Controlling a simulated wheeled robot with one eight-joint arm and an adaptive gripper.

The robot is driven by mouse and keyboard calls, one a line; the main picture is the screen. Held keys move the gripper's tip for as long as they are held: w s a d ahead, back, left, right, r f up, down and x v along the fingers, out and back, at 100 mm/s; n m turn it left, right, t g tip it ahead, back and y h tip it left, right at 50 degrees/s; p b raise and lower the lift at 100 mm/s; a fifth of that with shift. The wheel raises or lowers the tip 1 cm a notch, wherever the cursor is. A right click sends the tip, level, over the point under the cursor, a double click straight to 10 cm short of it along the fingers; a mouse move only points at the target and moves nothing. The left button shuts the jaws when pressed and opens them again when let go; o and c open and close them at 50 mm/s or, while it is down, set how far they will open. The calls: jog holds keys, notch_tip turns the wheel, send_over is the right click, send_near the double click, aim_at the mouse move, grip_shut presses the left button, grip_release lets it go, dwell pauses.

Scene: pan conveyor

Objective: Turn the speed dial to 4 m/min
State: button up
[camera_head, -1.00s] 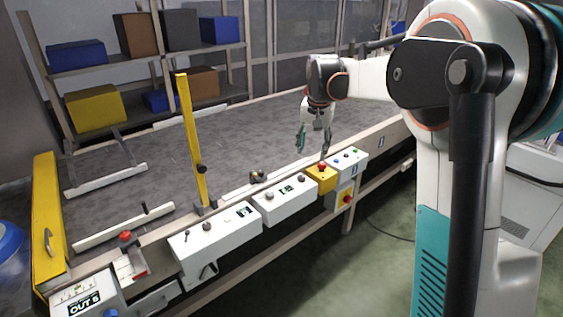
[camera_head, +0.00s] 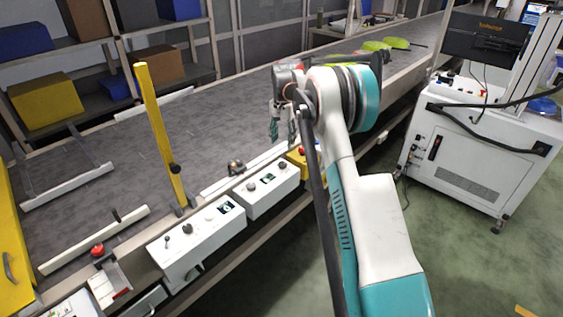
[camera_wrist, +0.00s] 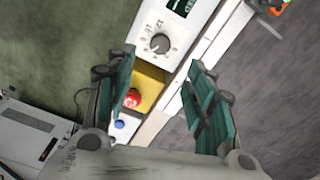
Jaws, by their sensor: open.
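In the wrist view a round grey dial (camera_wrist: 160,43) with a scale around it sits on a white control box (camera_wrist: 152,17), near a dark display (camera_wrist: 180,6). The pointer's exact setting is too small to read. In the head view this seems to be the knob (camera_head: 284,168) at the right end of the middle white box (camera_head: 262,201). My gripper (camera_wrist: 162,88) is open and empty, its teal fingers apart and clear of the dial. In the head view my gripper (camera_head: 282,132) hangs above the console's far side, by the yellow box.
A yellow box (camera_wrist: 151,80) with a red button (camera_wrist: 132,98) lies beside the dial. Another white control box (camera_head: 196,244) and a yellow post (camera_head: 160,130) stand to the left. The grey conveyor (camera_head: 225,115) behind is mostly clear. A white cabinet (camera_head: 480,160) stands at right.

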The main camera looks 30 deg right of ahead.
aim_at(283, 163)
notch_tip(283, 163, down, 11)
jog(key=b, duration=0.3)
jog(key=shift+f+b, duration=0.15)
jog(key=shift+b, duration=0.15)
jog(key=c, duration=1.1)
